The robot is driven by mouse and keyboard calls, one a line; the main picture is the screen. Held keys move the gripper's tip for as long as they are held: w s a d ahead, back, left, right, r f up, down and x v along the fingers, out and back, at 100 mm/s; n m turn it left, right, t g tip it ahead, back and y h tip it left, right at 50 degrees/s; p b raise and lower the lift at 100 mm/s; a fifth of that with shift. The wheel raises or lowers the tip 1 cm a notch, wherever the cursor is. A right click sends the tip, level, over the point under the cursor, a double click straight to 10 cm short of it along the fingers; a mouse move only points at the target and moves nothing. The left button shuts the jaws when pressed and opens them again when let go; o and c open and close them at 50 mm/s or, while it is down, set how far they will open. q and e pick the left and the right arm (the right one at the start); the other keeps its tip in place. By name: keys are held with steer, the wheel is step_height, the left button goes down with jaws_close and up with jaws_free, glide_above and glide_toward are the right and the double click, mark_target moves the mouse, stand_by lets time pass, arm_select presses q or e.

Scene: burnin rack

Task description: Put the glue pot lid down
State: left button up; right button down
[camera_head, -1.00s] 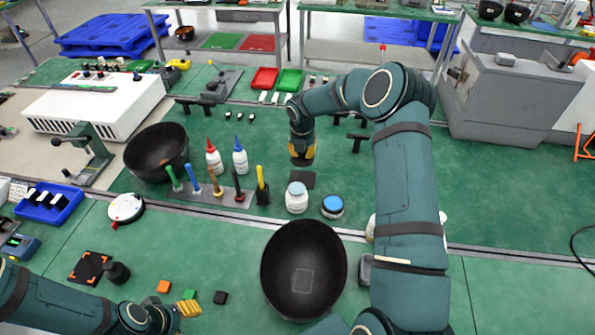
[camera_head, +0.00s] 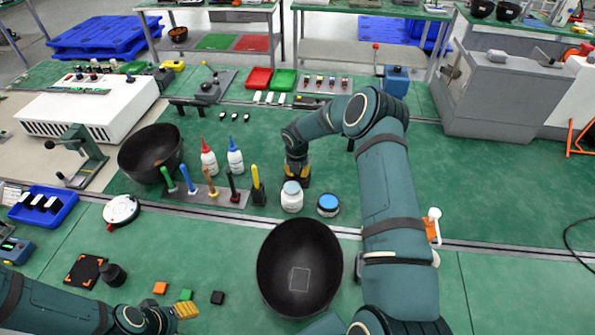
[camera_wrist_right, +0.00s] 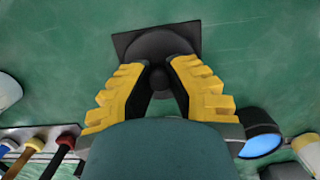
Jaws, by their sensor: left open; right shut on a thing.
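My right gripper (camera_wrist_right: 158,92) is shut on the small knob of a dark grey round lid (camera_wrist_right: 157,47) in the right wrist view. The lid is over a black square pad (camera_wrist_right: 126,42) on the green bench; I cannot tell whether they touch. In the head view my right gripper (camera_head: 297,180) is low behind a white jar (camera_head: 291,198), and the lid and pad are hidden there. A jar with a blue top (camera_head: 328,205) stands just to the right. My left gripper (camera_head: 187,310) is open and empty at the lower left.
A tool holder (camera_head: 218,196) with upright coloured handles and two bottles (camera_head: 236,160) stand left of the right gripper. A large black bowl (camera_head: 299,270) is in front, another (camera_head: 150,152) at the left. Bench space behind the gripper is clear.

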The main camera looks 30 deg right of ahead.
mark_target(297, 179)
steer(key=shift+f, duration=0.15)
steer(key=c, duration=1)
jaws_free()
steer(key=shift+c, duration=0.2)
step_height(297, 179, up, 12)
steer(key=s+a, duration=0.1)
steer(key=shift+s, duration=0.2)
steer(key=shift+a, duration=0.1)
